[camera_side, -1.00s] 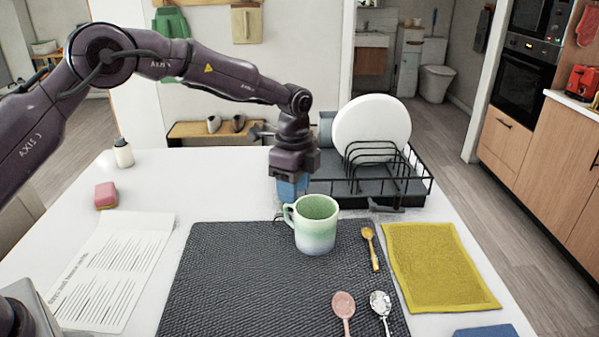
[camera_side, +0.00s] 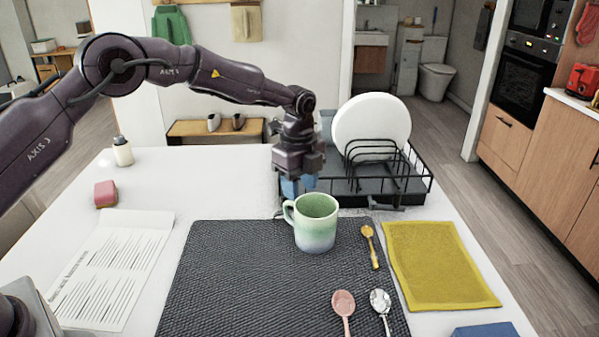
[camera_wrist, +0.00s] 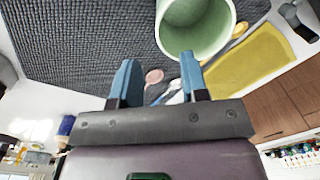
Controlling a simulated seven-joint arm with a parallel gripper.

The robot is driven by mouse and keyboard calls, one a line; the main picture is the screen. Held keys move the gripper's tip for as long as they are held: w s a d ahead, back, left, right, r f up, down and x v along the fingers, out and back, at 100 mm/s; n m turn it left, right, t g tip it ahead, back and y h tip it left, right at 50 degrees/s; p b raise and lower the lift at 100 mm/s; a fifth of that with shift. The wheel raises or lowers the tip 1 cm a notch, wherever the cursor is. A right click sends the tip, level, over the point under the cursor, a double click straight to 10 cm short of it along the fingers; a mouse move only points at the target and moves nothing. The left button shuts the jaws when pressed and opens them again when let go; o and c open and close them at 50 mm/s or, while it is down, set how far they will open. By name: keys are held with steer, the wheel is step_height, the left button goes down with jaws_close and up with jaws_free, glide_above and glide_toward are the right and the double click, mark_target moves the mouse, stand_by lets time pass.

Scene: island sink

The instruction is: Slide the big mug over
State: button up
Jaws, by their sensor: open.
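The big mug (camera_side: 316,224), green at the top fading to white, stands upright on the dark woven mat (camera_side: 230,285), near its far edge. Its handle points left in the side view. In the wrist view the mug (camera_wrist: 195,27) is at the top, showing its green inside, which looks empty. My gripper (camera_side: 297,187) points down behind the mug, on its far side, with its blue fingertips partly hidden. In the wrist view my gripper (camera_wrist: 158,75) has its two blue fingers apart with nothing between them. The right finger overlaps the mug's rim in that view; I cannot tell if they touch.
A dish rack (camera_side: 385,180) with a white plate (camera_side: 371,128) stands close behind. A gold spoon (camera_side: 370,248), a pink spoon (camera_side: 343,305) and a silver spoon (camera_side: 381,303) lie right of centre. A yellow cloth (camera_side: 438,267) is to the right. The mat's left part is clear.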

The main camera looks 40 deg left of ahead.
mark_target(300, 213)
step_height(300, 213, down, 10)
steer(key=shift+w+r, duration=0.1)
stand_by(0.4)
jaws_close()
